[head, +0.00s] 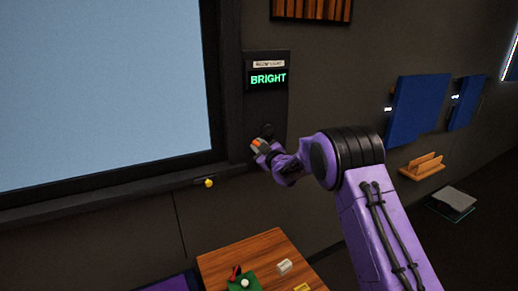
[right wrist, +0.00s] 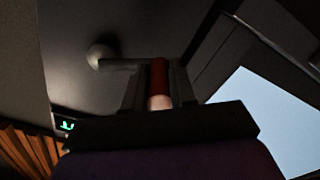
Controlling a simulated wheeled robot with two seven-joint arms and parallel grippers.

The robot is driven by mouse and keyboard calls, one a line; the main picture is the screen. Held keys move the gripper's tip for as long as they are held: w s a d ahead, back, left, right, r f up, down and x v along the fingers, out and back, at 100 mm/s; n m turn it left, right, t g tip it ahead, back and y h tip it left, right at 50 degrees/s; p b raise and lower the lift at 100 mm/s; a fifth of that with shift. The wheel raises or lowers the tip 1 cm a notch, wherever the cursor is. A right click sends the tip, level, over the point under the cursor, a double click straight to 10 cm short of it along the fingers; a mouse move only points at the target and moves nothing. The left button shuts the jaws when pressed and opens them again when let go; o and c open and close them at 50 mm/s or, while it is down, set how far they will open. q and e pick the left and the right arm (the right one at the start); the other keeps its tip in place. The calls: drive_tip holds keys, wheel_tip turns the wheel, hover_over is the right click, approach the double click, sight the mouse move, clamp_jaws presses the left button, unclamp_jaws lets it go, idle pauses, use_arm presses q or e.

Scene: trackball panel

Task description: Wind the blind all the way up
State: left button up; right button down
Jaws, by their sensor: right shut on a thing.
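My right gripper (head: 261,147) is at the lower part of a dark wall panel (head: 282,92), shut on an orange-red crank handle (head: 256,143). In the right wrist view the handle (right wrist: 158,74) is between the two fingers, and a grey crank arm (right wrist: 122,65) runs from it to a round hub (right wrist: 101,54). The window (head: 105,90) beside the panel shows a plain light blue pane. No blind cloth or lower edge can be made out on the visible part; its top is out of view. My left gripper is not in view.
The panel's display (head: 268,78) reads BRIGHT in green. A small yellow knob (head: 208,183) sits below the window frame. A wooden table (head: 248,254) with small items stands below. Blue boards (head: 420,108) and a wooden wall rack (head: 422,167) are at the right.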

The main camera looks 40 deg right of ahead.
drive_tip(key=shift+f, duration=0.1)
drive_tip(key=c, duration=0.9)
unclamp_jaws()
drive_tip(key=s+b, duration=0.1)
drive_tip(key=s, duration=0.2)
drive_tip(key=s+a+b, duration=0.1)
drive_tip(key=s, duration=0.3)
drive_tip(key=s+a+b, duration=0.1)
drive_tip(key=s, duration=0.2)
drive_tip(key=shift+s, duration=0.2)
